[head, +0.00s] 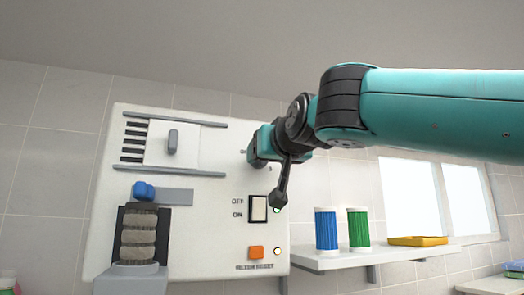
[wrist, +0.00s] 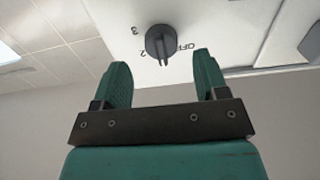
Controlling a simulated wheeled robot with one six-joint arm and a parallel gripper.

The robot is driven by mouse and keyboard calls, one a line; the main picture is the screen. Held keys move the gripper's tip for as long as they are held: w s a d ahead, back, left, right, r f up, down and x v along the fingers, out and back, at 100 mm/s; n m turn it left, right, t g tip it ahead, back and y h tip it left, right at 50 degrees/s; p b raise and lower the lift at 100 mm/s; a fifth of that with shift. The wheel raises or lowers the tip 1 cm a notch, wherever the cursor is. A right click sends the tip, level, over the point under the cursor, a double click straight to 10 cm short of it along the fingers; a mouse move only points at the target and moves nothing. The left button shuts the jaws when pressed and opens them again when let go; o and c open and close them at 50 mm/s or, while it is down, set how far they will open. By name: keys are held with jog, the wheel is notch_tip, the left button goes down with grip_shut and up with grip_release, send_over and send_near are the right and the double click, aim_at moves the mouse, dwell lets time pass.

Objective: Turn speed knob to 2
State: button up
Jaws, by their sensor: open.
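The speed knob (wrist: 160,42) is a dark round dial with a raised bar on the white panel in the wrist view. Its bar points down in the picture, between the marks 2 (wrist: 142,53) and OFF (wrist: 182,47). A mark 3 (wrist: 135,30) is at its upper left. My gripper (wrist: 161,62) is open and empty, with one green finger on each side below the knob, apart from it. In the head view my gripper (head: 262,150) is in front of the panel's upper right part, and the knob is hidden behind it.
The white machine (head: 225,160) carries an OFF/ON rocker switch (head: 258,209), an orange filter reset button (head: 256,252) and a lit lamp (head: 278,251). A blue knob (head: 143,190) is at left. Blue (head: 326,230) and green (head: 357,230) cylinders and a yellow tray (head: 418,241) stand on a shelf.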

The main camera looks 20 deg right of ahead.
aim_at(262, 167)
jog(key=w+p, duration=0.1)
jog(key=w, duration=0.4)
jog(key=shift+p, duration=0.35)
jog(key=shift+s, duration=0.1)
jog(key=c, duration=0.9)
